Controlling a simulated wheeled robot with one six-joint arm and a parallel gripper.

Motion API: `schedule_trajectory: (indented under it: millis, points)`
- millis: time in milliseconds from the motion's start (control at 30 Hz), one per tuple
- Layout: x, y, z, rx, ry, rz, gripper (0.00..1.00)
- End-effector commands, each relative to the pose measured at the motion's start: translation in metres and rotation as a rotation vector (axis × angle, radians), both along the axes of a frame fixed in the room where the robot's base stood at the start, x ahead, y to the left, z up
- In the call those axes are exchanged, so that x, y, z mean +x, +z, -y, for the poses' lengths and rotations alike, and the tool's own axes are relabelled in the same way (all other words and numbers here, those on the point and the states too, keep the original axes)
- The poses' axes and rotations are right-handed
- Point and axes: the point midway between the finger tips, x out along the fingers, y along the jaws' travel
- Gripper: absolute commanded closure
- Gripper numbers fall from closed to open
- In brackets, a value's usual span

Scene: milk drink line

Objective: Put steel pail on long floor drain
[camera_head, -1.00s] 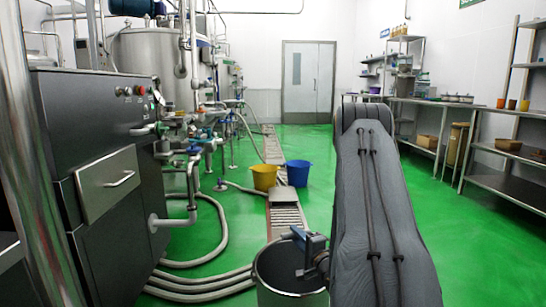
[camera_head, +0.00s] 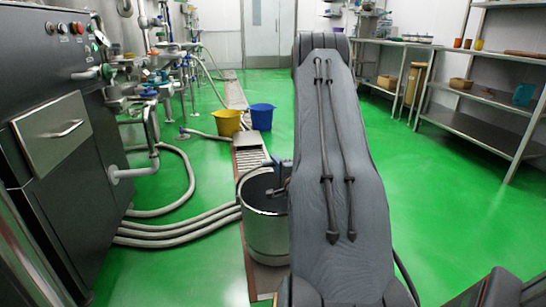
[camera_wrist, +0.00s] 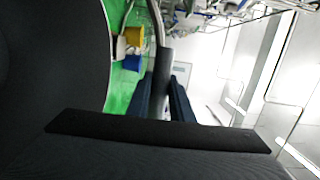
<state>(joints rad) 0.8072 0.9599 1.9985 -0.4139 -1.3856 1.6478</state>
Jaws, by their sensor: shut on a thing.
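The steel pail (camera_head: 265,238) is a grey metal cylinder with a dark inside, left of my arm in the head view. My gripper (camera_head: 281,178) is shut on its rim or handle, at the upper right of the pail. The pail looks upright, in front of the near part of the long floor drain (camera_head: 251,157); I cannot tell whether its base touches the floor. The drain runs back along the green floor. In the wrist view, my gripper's dark fingers (camera_wrist: 165,98) show around a grey bar, and a large dark surface fills the left.
A yellow bucket (camera_head: 228,122) and a blue bucket (camera_head: 262,116) stand by the drain farther back. Grey hoses (camera_head: 185,222) lie to the left by the dark machine (camera_head: 62,150). Steel shelving (camera_head: 470,125) lines the right. Green floor between is clear.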

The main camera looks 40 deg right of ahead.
Motion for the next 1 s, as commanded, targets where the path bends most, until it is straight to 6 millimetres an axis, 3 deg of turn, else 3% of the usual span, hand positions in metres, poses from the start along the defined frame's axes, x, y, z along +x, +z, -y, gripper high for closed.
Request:
schedule_trajectory:
  millis: [267,600,1000]
  points:
    - [0.002,-0.009,0.002,-0.01,0.0,0.013,1.0]
    - [0.002,-0.041,0.002,-0.01,0.0,0.013,1.0]
    - [0.002,-0.043,0.002,-0.01,0.0,0.013,1.0]
